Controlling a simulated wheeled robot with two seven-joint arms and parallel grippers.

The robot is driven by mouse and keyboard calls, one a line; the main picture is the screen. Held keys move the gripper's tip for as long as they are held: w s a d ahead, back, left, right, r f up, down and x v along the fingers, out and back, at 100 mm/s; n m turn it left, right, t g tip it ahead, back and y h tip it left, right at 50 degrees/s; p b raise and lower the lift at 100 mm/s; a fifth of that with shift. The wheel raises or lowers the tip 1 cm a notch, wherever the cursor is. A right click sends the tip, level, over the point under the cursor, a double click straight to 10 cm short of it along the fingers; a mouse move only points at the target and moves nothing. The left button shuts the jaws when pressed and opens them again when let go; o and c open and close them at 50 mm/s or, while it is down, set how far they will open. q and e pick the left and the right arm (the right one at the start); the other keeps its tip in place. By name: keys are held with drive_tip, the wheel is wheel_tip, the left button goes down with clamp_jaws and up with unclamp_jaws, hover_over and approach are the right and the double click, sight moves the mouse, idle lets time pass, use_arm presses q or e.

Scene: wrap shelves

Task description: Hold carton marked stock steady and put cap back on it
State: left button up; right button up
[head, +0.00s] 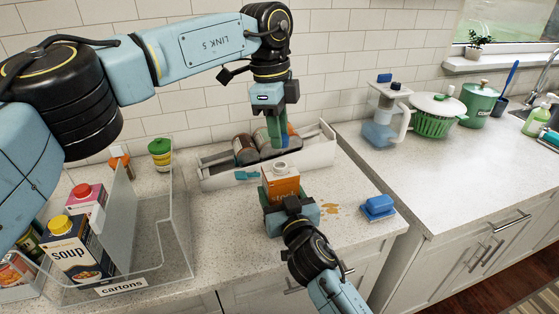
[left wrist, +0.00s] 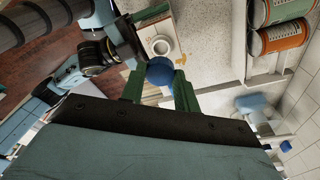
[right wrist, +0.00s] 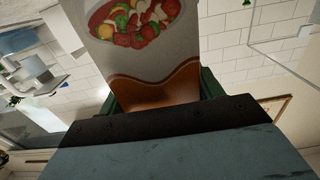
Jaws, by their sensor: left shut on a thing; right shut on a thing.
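An orange and white carton (head: 285,184) stands upright near the counter's front edge; its lettering is too small to read surely. Its bare white spout (head: 280,167) faces up and also shows in the left wrist view (left wrist: 161,46). My right gripper (head: 291,203) is shut around the carton's lower part; the right wrist view shows the carton's food picture (right wrist: 140,22) between the fingers. My left gripper (head: 278,138) points down and is shut on a blue cap (left wrist: 160,71). The cap is above the spout and apart from it.
A white bin (head: 318,158) with cans and jars stands just behind the carton. A clear cartons bin (head: 180,235) holds a soup carton (head: 72,250) at left. A blue sponge (head: 377,206) and brown spots (head: 330,209) lie right of the carton.

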sight(280, 165)
use_arm(q)
drive_tip(key=shift+f, duration=1.6)
drive_tip(key=shift+f, duration=0.9)
drive_tip(key=shift+f, duration=0.5)
